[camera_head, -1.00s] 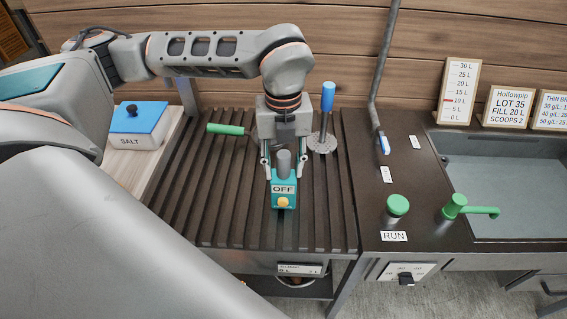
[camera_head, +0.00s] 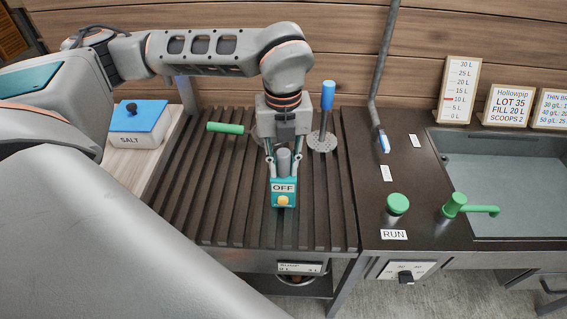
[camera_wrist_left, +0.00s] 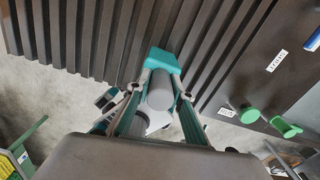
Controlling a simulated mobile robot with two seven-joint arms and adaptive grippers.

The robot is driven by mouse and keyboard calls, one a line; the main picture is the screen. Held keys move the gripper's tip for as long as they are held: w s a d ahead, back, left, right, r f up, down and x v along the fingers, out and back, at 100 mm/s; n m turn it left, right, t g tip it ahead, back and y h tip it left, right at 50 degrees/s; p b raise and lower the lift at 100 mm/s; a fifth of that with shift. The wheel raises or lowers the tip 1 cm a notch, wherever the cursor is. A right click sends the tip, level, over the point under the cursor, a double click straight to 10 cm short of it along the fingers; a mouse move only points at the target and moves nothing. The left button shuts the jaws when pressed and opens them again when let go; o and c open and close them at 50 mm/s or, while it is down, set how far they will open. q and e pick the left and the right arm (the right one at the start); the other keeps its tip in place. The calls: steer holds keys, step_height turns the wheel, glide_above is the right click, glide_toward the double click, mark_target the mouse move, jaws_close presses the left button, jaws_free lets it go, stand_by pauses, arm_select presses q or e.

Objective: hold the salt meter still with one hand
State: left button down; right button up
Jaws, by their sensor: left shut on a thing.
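The salt meter (camera_head: 284,193) is a teal box with a grey round grip, a display reading OFF and a yellow button. It stands on the dark slatted rack, its face towards me. My left gripper (camera_head: 284,165) reaches down over it from behind and is shut on its grey grip, one finger on each side. In the left wrist view the meter's teal head (camera_wrist_left: 164,61) and grey grip show between the fingers of my left gripper (camera_wrist_left: 164,92). My right gripper is in neither view.
A salt box (camera_head: 138,125) with a blue lid stands left of the rack. A green-handled tool (camera_head: 225,128) and a blue-handled skimmer (camera_head: 326,118) are behind the meter. At right are a green RUN knob (camera_head: 398,204), a green tap (camera_head: 456,204) and a sink (camera_head: 500,242).

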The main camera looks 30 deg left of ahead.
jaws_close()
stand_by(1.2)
